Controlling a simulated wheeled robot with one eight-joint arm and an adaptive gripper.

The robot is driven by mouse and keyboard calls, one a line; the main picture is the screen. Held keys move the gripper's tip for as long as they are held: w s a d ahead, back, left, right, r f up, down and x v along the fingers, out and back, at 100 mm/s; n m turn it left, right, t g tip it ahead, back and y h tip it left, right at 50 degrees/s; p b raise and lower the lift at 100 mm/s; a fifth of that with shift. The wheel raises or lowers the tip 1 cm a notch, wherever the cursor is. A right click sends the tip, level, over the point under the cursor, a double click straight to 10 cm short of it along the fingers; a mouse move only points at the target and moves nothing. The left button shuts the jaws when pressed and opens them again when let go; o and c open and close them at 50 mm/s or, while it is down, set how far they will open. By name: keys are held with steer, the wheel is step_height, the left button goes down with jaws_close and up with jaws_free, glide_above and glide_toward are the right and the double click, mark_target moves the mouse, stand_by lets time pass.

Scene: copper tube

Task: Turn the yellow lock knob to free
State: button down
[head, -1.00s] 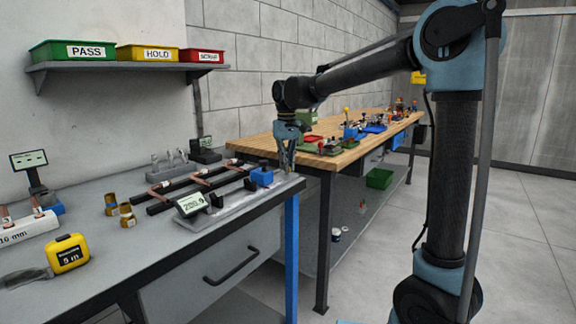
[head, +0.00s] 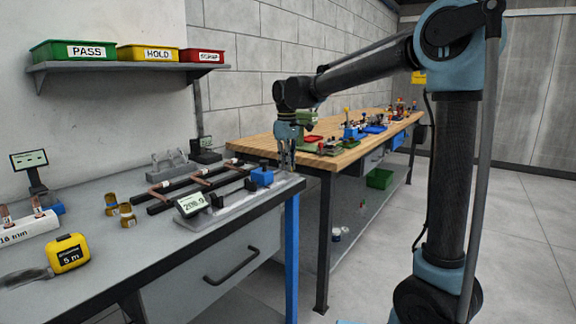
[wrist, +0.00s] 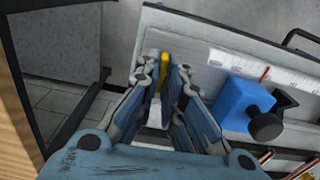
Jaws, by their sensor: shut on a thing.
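The yellow lock knob (wrist: 164,72) shows as a narrow upright yellow strip between my fingers in the wrist view; most of it is hidden by them. My gripper (wrist: 166,80) is shut on it. In the head view my gripper (head: 286,166) points down at the right end of the grey measuring fixture (head: 232,200), near the bench corner. The knob cannot be made out there. A blue block (wrist: 243,103) with a black knob (wrist: 267,126) sits on the fixture, right of my fingers in the wrist view, apart from them.
A white scale (wrist: 270,72) with a red pointer runs along the fixture. A small digital display (head: 193,204) stands at its front. Dark bars with copper tube (head: 195,180) lie behind. A wooden bench (head: 330,160) stands beyond. Open floor lies right of the bench.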

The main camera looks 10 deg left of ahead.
steer(key=shift+d, duration=0.1)
steer(key=c, duration=1.7)
jaws_free()
step_height(320, 180, up, 12)
